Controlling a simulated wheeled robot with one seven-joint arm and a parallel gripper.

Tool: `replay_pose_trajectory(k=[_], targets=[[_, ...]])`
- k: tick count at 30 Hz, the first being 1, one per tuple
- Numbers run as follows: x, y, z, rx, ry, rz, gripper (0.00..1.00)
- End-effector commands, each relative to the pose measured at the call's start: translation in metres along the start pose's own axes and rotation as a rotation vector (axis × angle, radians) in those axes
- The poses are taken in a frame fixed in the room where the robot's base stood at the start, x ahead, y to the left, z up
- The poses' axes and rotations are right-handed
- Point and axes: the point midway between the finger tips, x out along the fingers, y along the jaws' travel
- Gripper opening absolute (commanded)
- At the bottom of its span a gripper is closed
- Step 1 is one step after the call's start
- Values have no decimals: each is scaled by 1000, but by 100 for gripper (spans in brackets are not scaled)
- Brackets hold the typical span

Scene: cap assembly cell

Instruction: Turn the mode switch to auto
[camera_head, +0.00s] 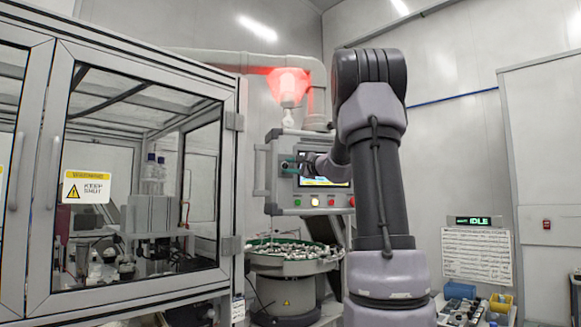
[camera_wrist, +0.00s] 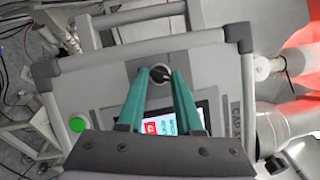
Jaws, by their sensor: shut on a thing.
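The mode switch (camera_wrist: 160,72) is a small dark knob on the grey control panel, seen in the wrist view. My gripper (camera_wrist: 159,77) has two teal fingers, with their tips closed on either side of the knob. Which way the knob points is hard to tell. In the head view the control panel (camera_head: 283,199) hangs beyond my arm, and my gripper (camera_head: 290,165) is at its upper left. The switch is hidden there. The panel's lit screen (camera_head: 326,182) is partly covered by my arm, and also by my gripper in the wrist view (camera_wrist: 157,127).
Several lit buttons (camera_head: 315,201) run along the panel's lower edge. A green button (camera_wrist: 77,125) is left of my fingers. A red lamp (camera_head: 288,84) glows above. A round parts bowl (camera_head: 293,267) stands below. A glazed enclosure (camera_head: 40,170) is left; a sign (camera_head: 474,221) reads IDLE.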

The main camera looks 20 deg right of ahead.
Motion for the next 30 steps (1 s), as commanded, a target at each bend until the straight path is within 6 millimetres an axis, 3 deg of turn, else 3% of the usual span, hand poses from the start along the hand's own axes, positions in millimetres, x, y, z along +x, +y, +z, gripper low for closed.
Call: replay_pose_trajectory(k=[12,30], targets=[[0,4,0,243,2,-98,0],[0,5,0,309,2,-125,0]])
